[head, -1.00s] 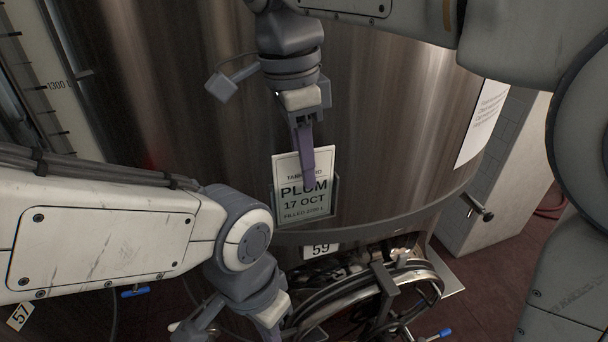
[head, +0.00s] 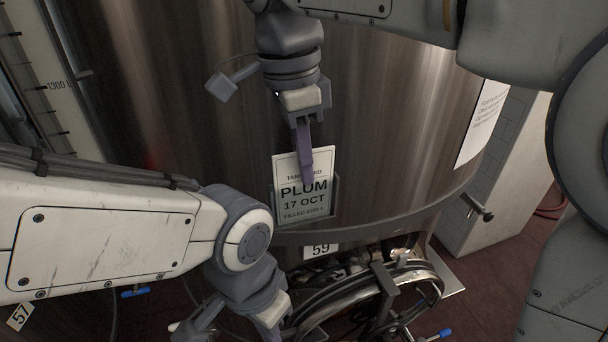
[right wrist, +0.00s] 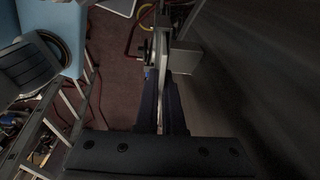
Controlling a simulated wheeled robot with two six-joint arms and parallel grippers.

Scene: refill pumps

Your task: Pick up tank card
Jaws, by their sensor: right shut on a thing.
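The tank card (head: 303,206), a pale card reading PLUM, 17 OCT, is upright in a clear holder (head: 335,196) on the curved front of the steel tank. My right gripper (head: 307,178) comes down from above and is shut on the card's upper part; its finger covers some of the top line. In the right wrist view the dark fingers (right wrist: 161,112) are close together, with a thin pale edge between them. My left gripper (head: 268,328) is at the bottom of the head view, below and left of the card, its tips cut off by the frame.
The steel tank (head: 400,120) fills the background. A number plate 59 (head: 320,250) is under the card. A paper notice (head: 482,125) is on the tank's right side. The red floor (head: 490,290) shows at right.

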